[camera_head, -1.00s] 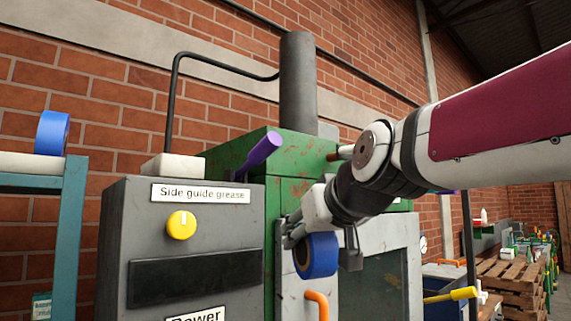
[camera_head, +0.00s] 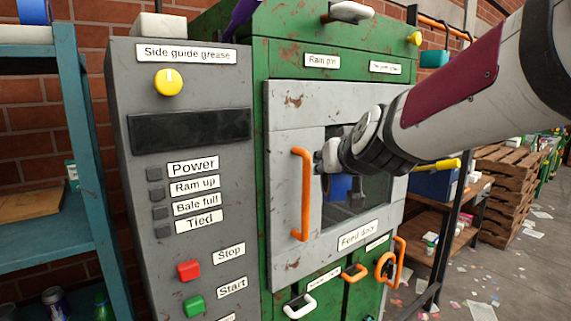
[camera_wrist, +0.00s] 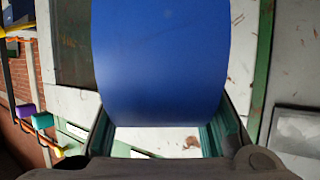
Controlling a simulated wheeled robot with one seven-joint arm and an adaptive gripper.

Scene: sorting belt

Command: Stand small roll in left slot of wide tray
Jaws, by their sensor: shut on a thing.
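My gripper (camera_head: 345,180) is in front of the window of the machine's feed door, with the arm coming in from the upper right. It is shut on a blue roll (camera_head: 337,188), which shows only partly below my wrist. In the wrist view the blue roll (camera_wrist: 160,60) fills the middle, between the two fingers of my gripper (camera_wrist: 165,122). Another blue roll (camera_head: 33,12) sits on the teal rack at the upper left, cut off by the picture edge. I see no wide tray in these frames.
A grey control cabinet (camera_head: 135,220) and a green machine (camera_head: 275,55) stand close ahead. An orange door handle (camera_head: 302,195) sticks out left of my gripper. The teal rack (camera_head: 85,170) is at left; a shelf and pallets (camera_head: 510,180) are at right.

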